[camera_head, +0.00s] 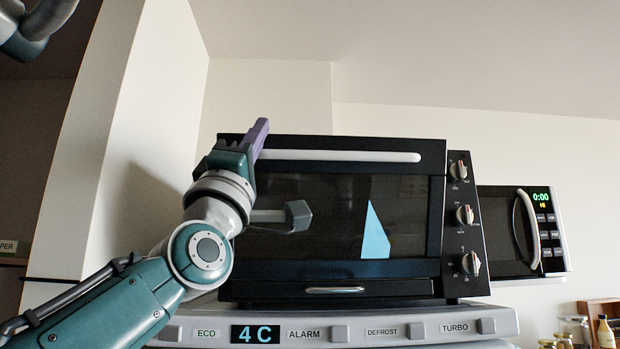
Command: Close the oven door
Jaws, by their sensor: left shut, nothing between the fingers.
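The black oven (310,291) stands on top of a grey appliance in the middle of the view. Its door (330,205) has a dark glass pane and a long white handle (380,156) along the top. The door stands upright against the oven front and looks shut or nearly so; I cannot tell whether a small gap is left. My left gripper (261,134) has purple fingers, pressed together and empty. It is at the door's upper left, overlapping the handle's left end in the picture; I cannot tell whether it touches. My right gripper is not in view.
Three knobs (465,215) line the oven's right side. A microwave (520,232) hangs to the right. The grey appliance front (375,331) below has a display and buttons. A white wall panel (150,130) rises close on the left. Bottles (605,332) stand at lower right.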

